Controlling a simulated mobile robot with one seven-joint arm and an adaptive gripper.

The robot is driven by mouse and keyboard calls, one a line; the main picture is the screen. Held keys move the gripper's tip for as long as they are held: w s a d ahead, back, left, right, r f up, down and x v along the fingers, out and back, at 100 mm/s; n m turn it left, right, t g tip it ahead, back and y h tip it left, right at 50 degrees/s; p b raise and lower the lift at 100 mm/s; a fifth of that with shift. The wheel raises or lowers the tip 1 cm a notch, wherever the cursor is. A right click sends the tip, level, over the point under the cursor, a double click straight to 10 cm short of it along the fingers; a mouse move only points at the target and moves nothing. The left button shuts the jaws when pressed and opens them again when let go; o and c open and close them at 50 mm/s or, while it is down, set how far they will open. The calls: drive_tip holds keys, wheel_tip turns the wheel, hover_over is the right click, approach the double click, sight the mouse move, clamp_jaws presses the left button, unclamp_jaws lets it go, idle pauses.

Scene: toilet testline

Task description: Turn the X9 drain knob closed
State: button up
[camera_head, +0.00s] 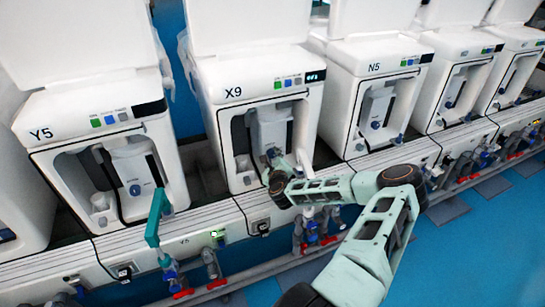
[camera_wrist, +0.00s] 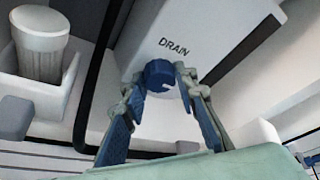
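The X9 unit (camera_head: 262,85) is a white machine with its label on the front. Its drain knob (camera_wrist: 158,75) is blue and round, with a notch, below the word DRAIN in the wrist view. My gripper (camera_wrist: 160,80) has one fingertip on each side of the knob. The fingers lean inward and appear to touch it on both sides. In the head view my gripper (camera_head: 275,160) reaches into the X9 bay from the lower right, and the arm end partly hides the knob area.
A white cup (camera_wrist: 40,50) stands in a holder to the left of the knob. A black tube (camera_wrist: 90,80) runs between them. The neighbouring units Y5 (camera_head: 95,110) and N5 (camera_head: 372,65) flank X9. Pipes with red and blue valves (camera_head: 315,228) run below.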

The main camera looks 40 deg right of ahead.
drive_tip(key=shift+c, duration=1.3)
drive_tip(key=shift+b, duration=0.3)
drive_tip(key=n+b, duration=0.1)
drive_tip(key=n+h+b, duration=0.1)
drive_tip(key=shift+a+f+n, duration=0.1)
drive_tip(key=shift+f+n, duration=0.15)
drive_tip(key=shift+n, duration=0.05)
drive_tip(key=n+b, duration=0.1)
drive_tip(key=b, duration=0.1)
drive_tip(key=n+t+h+b, duration=0.1)
drive_tip(key=n+b, duration=0.1)
drive_tip(key=n+t+h+b, duration=0.1)
drive_tip(key=n+b, duration=0.1)
drive_tip(key=shift+f, duration=0.25)
drive_tip(key=n+t+b, duration=0.1)
drive_tip(key=n+b, duration=0.2)
drive_tip(key=n+t+b, duration=0.1)
drive_tip(key=n+b, duration=0.1)
drive_tip(key=b, duration=0.1)
drive_tip(key=shift+f+n+h, duration=0.1)
drive_tip(key=shift+n+h, duration=0.2)
drive_tip(key=shift+n, duration=0.1)
drive_tip(key=n+t+b, duration=0.1)
drive_tip(key=n+b, duration=0.2)
drive_tip(key=shift+n+t, duration=0.3)
drive_tip(key=shift+r, duration=0.2)
